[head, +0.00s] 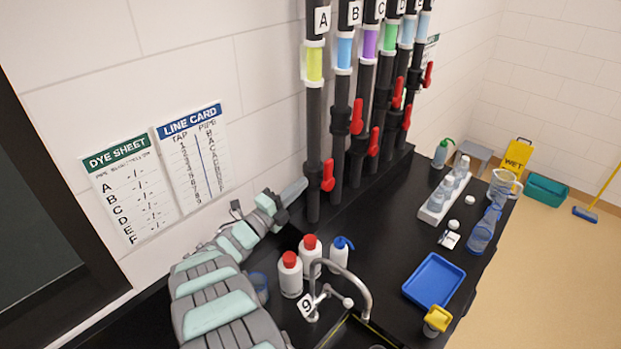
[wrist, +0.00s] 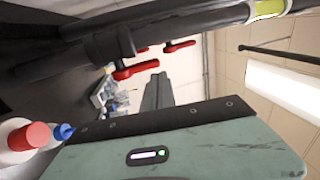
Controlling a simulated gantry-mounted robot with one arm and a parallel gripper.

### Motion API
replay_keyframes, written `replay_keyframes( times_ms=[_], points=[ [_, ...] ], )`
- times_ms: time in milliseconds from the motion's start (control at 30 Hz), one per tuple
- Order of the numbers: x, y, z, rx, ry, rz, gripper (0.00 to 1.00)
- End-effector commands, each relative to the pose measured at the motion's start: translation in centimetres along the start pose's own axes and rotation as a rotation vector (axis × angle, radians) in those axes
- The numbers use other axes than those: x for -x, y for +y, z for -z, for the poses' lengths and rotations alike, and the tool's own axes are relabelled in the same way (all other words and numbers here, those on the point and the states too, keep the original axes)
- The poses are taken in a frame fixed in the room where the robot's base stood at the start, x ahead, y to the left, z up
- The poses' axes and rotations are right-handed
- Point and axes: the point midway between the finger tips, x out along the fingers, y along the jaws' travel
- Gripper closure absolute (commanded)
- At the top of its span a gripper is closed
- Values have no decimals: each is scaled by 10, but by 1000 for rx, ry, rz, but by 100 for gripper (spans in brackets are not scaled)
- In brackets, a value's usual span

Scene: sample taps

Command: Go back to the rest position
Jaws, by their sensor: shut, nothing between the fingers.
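My gripper (wrist: 157,92) shows in the wrist view as a pale green body with dark fingers, shut and empty. In the head view my arm reaches up from the bottom left along the wall. Its pale end (head: 294,190) is just left of the black pipe labelled A (head: 313,150), above the bench top. I cannot tell whether it touches the pipe. The fingers are not clear in the head view. In the wrist view a dark pipe (wrist: 105,42) and red valve handles (wrist: 135,69) lie beyond the gripper.
Red-capped bottles (head: 290,276) and a blue-topped bottle (head: 340,254) stand near my arm, behind a curved tap (head: 352,276) tagged 9. A blue tray (head: 433,281), yellow-topped cup (head: 437,320) and white bottle rack (head: 444,198) are on the right. The middle of the black bench (head: 385,235) is clear.

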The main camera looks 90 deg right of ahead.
Motion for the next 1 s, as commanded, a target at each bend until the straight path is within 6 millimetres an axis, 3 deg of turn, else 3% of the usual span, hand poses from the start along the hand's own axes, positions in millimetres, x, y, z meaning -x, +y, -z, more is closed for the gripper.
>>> replay_keyframes(
  times_ms=[200,400,733,1000],
  points=[
    [42,-6,-1,2,-5,0,100],
    [60,-10,-2,0,-5,-1,100],
    [60,-16,-1,0,-4,-1,100],
    [51,-67,-1,0,-4,-1,100]
  ],
)
